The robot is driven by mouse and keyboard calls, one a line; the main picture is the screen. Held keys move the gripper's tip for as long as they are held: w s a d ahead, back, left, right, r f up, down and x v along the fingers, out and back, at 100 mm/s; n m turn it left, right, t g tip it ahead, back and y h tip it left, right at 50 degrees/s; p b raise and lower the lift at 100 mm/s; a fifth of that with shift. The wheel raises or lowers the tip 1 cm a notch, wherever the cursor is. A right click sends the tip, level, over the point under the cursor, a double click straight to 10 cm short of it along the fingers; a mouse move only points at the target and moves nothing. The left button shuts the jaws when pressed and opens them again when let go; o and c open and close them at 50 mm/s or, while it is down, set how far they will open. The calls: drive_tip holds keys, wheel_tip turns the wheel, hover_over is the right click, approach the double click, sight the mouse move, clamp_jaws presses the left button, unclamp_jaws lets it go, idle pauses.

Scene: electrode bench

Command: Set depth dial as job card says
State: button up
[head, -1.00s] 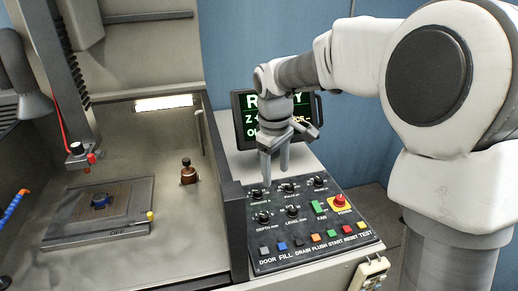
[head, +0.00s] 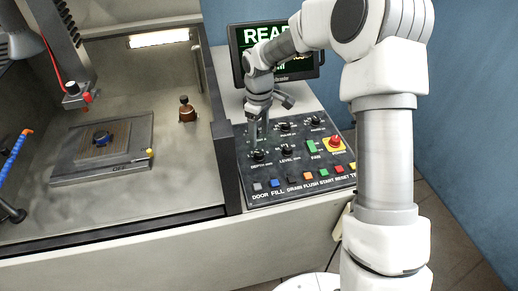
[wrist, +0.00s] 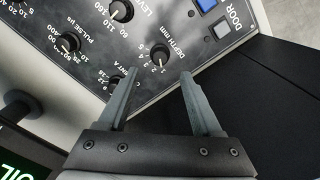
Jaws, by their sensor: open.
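The depth dial (head: 258,155) is a small black knob at the left of the dark control panel (head: 243,190), labelled DEPTH mm. In the wrist view the depth dial (wrist: 160,54) shows a ring of numbers around it. My gripper (head: 258,143) points down over that dial. In the wrist view my gripper (wrist: 159,72) has its two grey fingers spread, with the dial in line with the gap just past the tips. I see no contact, and the height above the panel is hard to judge. I cannot make out a job card.
The level dial (head: 287,149) sits close to the right, with more knobs behind. A row of coloured buttons (head: 274,183) runs along the panel's front. A red emergency button (head: 334,142) is at the right. A screen (head: 262,38) stands behind, and the machine tank wall (head: 226,165) rises at the left.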

sight(259, 153)
wheel_tip(259, 153, down, 8)
drive_tip(key=shift+r, duration=0.25)
clamp_jaws()
idle(0.3)
